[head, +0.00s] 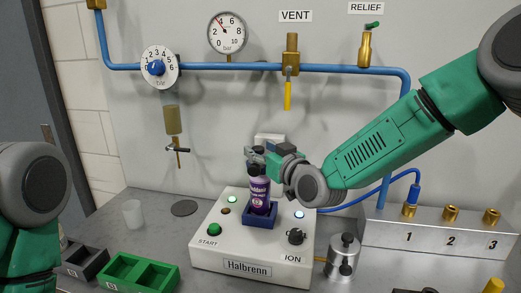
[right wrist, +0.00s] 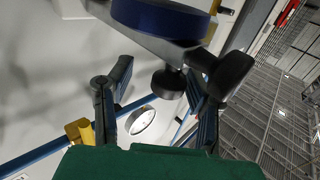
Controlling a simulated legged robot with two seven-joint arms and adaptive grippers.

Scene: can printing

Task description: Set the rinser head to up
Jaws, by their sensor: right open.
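The white Halbrenn rinser unit (head: 212,250) stands on the bench. A purple bottle (head: 259,192) stands upright in its blue holder (head: 258,221). My right gripper (head: 258,156) is at the top of the bottle and hides most of the rinser head there. In the right wrist view my right gripper (right wrist: 175,75) is open, with a dark round knob (right wrist: 168,84) between its fingers, apparently not clamped. The knob is on a grey bar (right wrist: 155,42) beside a blue disc (right wrist: 165,14); I take these as the rinser head. My left gripper is out of view.
A blue pipe (head: 330,69) with a regulator dial (head: 157,67), gauge (head: 228,32) and valves runs along the wall behind. A metal cylinder (head: 343,258) stands right of the unit. Green (head: 136,272) and dark trays (head: 84,257) and a clear cup (head: 132,213) are left.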

